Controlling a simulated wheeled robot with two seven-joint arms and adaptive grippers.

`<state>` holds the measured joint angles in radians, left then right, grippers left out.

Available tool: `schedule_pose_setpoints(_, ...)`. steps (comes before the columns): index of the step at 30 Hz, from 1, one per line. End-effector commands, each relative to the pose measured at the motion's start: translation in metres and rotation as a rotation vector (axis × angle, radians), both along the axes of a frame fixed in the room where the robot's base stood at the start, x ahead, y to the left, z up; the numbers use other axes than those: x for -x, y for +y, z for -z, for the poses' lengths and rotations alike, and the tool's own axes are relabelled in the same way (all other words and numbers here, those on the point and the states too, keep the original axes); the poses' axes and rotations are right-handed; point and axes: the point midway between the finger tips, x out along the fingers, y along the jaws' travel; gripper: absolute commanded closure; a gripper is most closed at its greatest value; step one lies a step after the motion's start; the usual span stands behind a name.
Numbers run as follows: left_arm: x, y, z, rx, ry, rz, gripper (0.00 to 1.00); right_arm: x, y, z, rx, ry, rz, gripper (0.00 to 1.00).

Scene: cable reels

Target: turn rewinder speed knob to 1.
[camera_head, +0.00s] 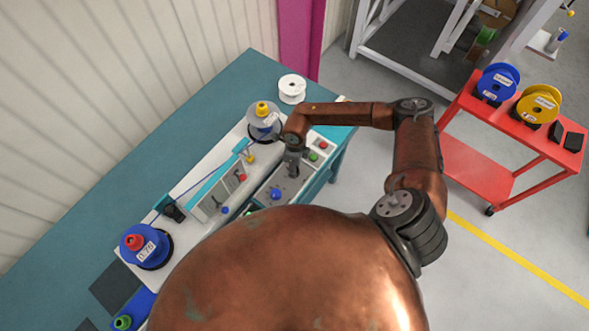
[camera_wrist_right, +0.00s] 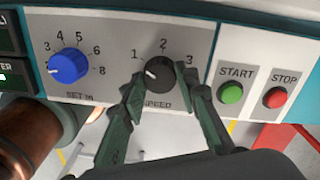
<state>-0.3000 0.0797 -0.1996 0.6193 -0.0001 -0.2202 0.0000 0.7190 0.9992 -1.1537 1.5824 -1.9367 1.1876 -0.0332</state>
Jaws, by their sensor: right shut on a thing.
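The black speed knob (camera_wrist_right: 160,75) is on the grey panel (camera_wrist_right: 205,17) in the right wrist view, under the printed numbers 1, 2 and 3. Its white mark sits on the left side, facing roughly toward the 1. My right gripper (camera_wrist_right: 164,82) has a finger on each side of the knob and is shut on it. In the head view my right gripper (camera_head: 292,168) reaches down to the rewinder's front panel and hides the knob. My left gripper does not show.
A blue set knob (camera_wrist_right: 68,66) is left of the speed knob; a green START button (camera_wrist_right: 232,92) and red STOP button (camera_wrist_right: 275,97) are right. The rewinder stands on a teal table (camera_head: 90,215) with a blue spool (camera_head: 136,246). A red cart (camera_head: 475,165) stands right.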

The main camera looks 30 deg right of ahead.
Motion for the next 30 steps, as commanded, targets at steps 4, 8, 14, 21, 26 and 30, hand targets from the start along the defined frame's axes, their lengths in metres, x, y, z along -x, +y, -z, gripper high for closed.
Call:
schedule_pose_setpoints(4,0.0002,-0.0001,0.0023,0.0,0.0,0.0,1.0,-0.0003,-0.0003,0.0005,0.001,-0.001,-0.02,0.96)
schedule_pose_setpoints(8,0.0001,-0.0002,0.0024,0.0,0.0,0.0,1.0,-0.0003,-0.0003,0.0001,0.001,-0.001,-0.025,0.95)
schedule_pose_setpoints(14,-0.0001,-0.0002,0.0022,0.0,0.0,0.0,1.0,-0.0002,-0.0002,0.0,0.001,-0.001,-0.025,0.96)
schedule_pose_setpoints(21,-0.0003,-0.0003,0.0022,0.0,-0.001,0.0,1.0,-0.0002,-0.0001,0.0,0.001,-0.001,-0.024,0.6)
schedule_pose_setpoints(26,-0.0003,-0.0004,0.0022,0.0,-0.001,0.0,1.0,-0.0001,0.0001,0.0,0.0,0.0,-0.024,0.54)
schedule_pose_setpoints(30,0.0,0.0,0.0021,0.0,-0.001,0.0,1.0,-0.0001,0.0002,-0.0001,0.0,0.0,-0.024,0.54)
